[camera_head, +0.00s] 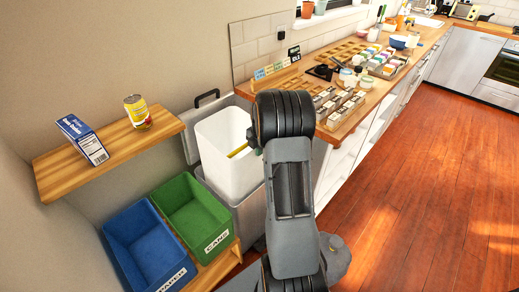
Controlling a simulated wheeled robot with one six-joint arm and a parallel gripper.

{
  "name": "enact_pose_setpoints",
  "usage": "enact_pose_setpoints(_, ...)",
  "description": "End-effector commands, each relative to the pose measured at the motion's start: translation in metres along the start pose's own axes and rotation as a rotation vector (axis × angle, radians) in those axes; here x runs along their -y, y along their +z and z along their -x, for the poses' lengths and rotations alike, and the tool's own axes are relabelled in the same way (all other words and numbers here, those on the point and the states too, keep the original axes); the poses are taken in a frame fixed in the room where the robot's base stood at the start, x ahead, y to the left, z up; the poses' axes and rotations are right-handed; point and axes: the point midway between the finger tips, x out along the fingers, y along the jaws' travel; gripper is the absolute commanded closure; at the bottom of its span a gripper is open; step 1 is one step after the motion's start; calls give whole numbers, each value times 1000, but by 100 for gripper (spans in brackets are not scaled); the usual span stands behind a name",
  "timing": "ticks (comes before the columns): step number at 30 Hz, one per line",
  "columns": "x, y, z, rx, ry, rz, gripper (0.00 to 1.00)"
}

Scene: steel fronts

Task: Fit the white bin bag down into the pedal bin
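The white bin bag (222,155) is a stiff-looking, open-topped white box shape. It stands upright and rises well above the grey pedal bin (247,212); its lower part is hidden behind the bin's rim. The bin's lid (190,145) is open, tipped back towards the wall. My gripper (239,151) is at the right side of the bag, where a yellow part shows against the white. My arm hides most of the gripper, so I cannot tell its finger opening or whether it grips the bag.
A wooden shelf (60,172) at left holds a blue box (82,140) and a yellow can (137,111). Below are a blue paper crate (150,250) and a green cans crate (196,214). A cluttered counter (345,128) runs along the back right. The red wood floor (430,190) is clear.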

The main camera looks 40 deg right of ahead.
Motion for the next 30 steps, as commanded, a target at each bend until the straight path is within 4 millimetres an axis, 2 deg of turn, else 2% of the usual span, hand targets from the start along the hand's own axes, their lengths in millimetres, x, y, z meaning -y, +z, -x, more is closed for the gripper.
enact_pose_setpoints(3,-1,0,-13,0,-7,1,100)
enact_pose_setpoints(18,-6,0,-52,0,-33,1,100)
enact_pose_setpoints(30,-8,0,-66,1,-43,0,100)
